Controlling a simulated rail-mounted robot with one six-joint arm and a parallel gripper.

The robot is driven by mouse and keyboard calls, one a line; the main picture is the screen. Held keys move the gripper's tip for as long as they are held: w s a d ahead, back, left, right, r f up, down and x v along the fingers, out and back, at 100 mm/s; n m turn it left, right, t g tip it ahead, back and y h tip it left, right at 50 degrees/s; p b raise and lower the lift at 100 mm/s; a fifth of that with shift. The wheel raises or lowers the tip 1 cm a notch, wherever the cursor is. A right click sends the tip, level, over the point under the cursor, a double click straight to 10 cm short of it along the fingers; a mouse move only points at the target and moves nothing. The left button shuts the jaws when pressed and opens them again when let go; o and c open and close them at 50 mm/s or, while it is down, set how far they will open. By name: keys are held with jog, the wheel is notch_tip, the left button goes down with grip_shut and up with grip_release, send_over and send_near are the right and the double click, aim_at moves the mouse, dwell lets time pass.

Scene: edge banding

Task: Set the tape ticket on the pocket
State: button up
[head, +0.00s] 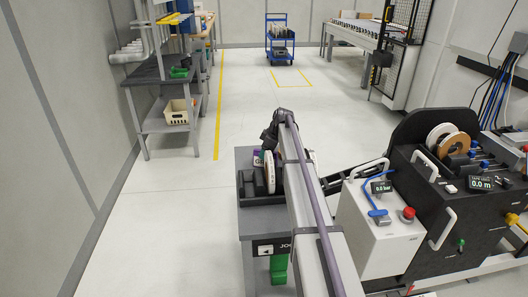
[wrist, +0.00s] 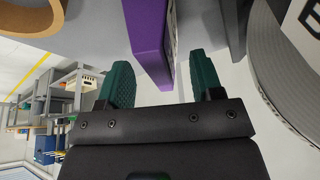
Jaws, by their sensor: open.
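My gripper (wrist: 162,82) is open, with its two green fingers spread in the wrist view. A purple upright piece with a printed side (wrist: 150,40), possibly the tape ticket, reaches down between the fingers; I see a gap to the right finger and cannot tell whether the left one touches it. In the head view a small purple and white labelled piece (head: 258,158) shows beside a roll at the bench, partly behind my arm. My fingers are hidden in that view. I cannot identify the pocket for sure.
A grey tape roll (wrist: 285,85) stands close right of my gripper. A tan ring (wrist: 30,15) is at upper left. The small bench (head: 260,222) carries a dark rack (head: 250,190). A black machine (head: 440,215) stands right; the floor at left is clear.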

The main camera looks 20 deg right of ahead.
jog(key=p+v, duration=0.7)
jog(key=v, duration=0.2)
jog(key=shift+a+r, duration=0.1)
jog(key=shift+r, duration=0.35)
jog(key=shift+o, duration=0.6)
